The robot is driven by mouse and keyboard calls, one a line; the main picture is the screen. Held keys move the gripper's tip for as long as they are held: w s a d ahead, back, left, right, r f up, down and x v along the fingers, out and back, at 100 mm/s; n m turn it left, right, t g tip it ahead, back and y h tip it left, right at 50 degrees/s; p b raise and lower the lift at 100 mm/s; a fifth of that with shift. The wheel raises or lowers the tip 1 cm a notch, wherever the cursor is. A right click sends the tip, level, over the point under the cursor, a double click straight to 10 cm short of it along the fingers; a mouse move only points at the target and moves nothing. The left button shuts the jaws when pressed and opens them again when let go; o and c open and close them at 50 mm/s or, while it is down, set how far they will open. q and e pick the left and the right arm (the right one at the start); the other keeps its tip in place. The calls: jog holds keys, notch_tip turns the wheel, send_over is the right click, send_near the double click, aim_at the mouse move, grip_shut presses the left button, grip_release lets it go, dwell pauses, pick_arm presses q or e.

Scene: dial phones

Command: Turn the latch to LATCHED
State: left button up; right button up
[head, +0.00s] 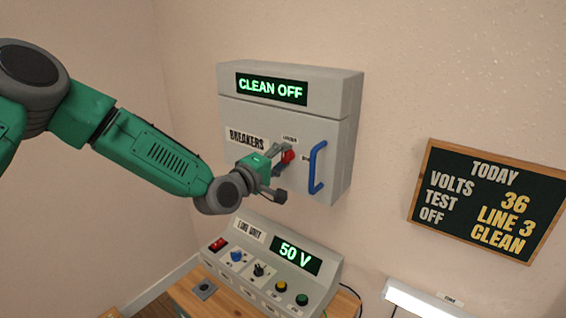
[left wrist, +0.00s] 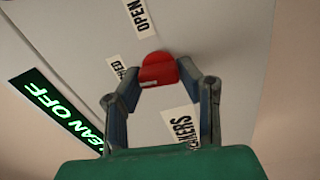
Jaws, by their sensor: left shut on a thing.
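The red latch (head: 288,156) is on the front of the grey breaker box (head: 232,110), left of the blue door handle (head: 316,168). My left gripper (head: 283,167) is at the latch, with its fingers around it. In the left wrist view the red latch (left wrist: 159,69) sits between the two fingertips of my left gripper (left wrist: 160,78), which is shut on it. Labels ending in "HED" and reading "OPEN" show beside the latch there. In the head view the fingers partly cover the latch. My right gripper is not in view.
A chalkboard (head: 486,200) hangs at the right. A white lit bar (head: 425,299) is at the bottom right.

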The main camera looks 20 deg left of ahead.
pick_arm(q)
jog(key=shift+f+n+b, duration=0.3)
jog(key=shift+f+n, duration=0.05)
jog(key=shift+n, duration=0.25)
jog(key=shift+s, duration=0.1)
jog(key=o, duration=1.1)
jog(key=shift+o, duration=0.2)
jog(key=shift+r, duration=0.1)
jog(key=v, duration=1.1)
jog(key=shift+s+a, duration=0.25)
jog(key=shift+s, duration=0.1)
